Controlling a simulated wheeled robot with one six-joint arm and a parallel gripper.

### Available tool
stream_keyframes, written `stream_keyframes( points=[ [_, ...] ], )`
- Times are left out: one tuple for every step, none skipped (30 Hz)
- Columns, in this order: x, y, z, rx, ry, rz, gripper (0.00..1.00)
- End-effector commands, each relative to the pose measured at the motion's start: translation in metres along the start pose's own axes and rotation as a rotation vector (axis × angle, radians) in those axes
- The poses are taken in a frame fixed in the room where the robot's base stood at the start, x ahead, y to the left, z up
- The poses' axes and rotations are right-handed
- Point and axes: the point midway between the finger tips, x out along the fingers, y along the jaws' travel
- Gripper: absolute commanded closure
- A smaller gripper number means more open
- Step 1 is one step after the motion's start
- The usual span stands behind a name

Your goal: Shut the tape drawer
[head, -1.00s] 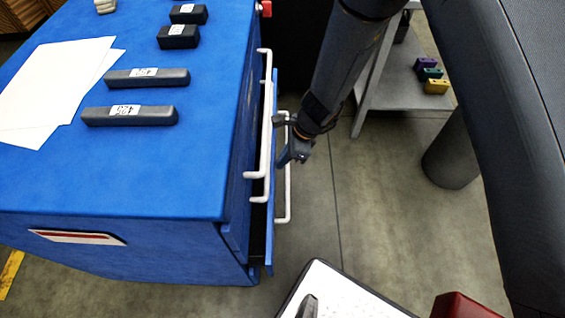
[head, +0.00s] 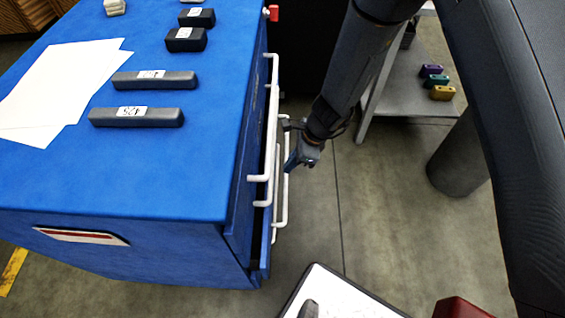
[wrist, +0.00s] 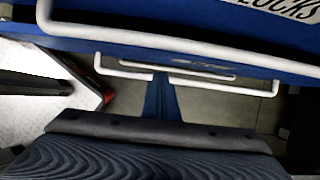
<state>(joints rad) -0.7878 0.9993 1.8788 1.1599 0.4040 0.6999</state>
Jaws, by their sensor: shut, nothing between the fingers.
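The blue cabinet (head: 120,185) stands at the left with white bar handles on its drawer fronts. A lower drawer (head: 262,262) sticks out a little from the cabinet's face, with a narrow dark gap behind its front. I cannot read a tape label on it. Its white handle (head: 282,205) sits below the upper handle (head: 268,140). My gripper (head: 291,164) is shut and empty, pointing down and left beside the lower handle. In the wrist view its blue fingers (wrist: 160,97) reach to the lower handle (wrist: 120,66); whether they touch is unclear.
Dark bars (head: 136,116) and white paper (head: 60,85) lie on the cabinet top. A grey shelf (head: 400,90) with coloured blocks stands at the back right, near a grey cylinder (head: 458,160). A white-topped surface (head: 345,295) is in front. Open floor lies right of the cabinet.

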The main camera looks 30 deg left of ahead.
Motion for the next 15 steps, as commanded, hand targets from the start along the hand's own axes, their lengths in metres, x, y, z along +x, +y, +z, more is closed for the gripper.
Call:
stream_keyframes(
  points=[
    [-0.004,0.001,-0.01,0.004,0.0,-0.001,1.0],
    [-0.012,0.0,-0.009,0.0,-0.001,-0.004,1.0],
    [-0.022,0.0,-0.007,0.0,-0.002,-0.004,1.0],
    [-0.029,0.0,-0.007,-0.001,-0.002,-0.004,1.0],
    [-0.036,0.0,-0.007,-0.001,-0.002,-0.004,1.0],
    [-0.045,0.0,-0.007,-0.001,-0.002,-0.005,1.0],
    [-0.051,0.0,-0.007,-0.001,-0.001,-0.004,1.0],
    [-0.058,0.0,-0.007,0.0,-0.001,-0.004,1.0],
    [-0.065,0.0,-0.007,-0.002,-0.001,-0.004,1.0],
    [-0.07,0.0,-0.007,0.0,-0.001,-0.004,1.0],
    [-0.076,0.0,-0.007,-0.001,-0.001,-0.003,1.0],
    [-0.082,0.001,-0.008,0.0,-0.001,-0.002,1.0],
    [-0.086,0.001,-0.008,0.001,-0.001,-0.002,1.0],
    [-0.089,0.001,-0.008,0.0,-0.001,-0.002,1.0],
    [-0.093,0.001,-0.008,0.0,-0.001,-0.002,1.0]
  ],
)
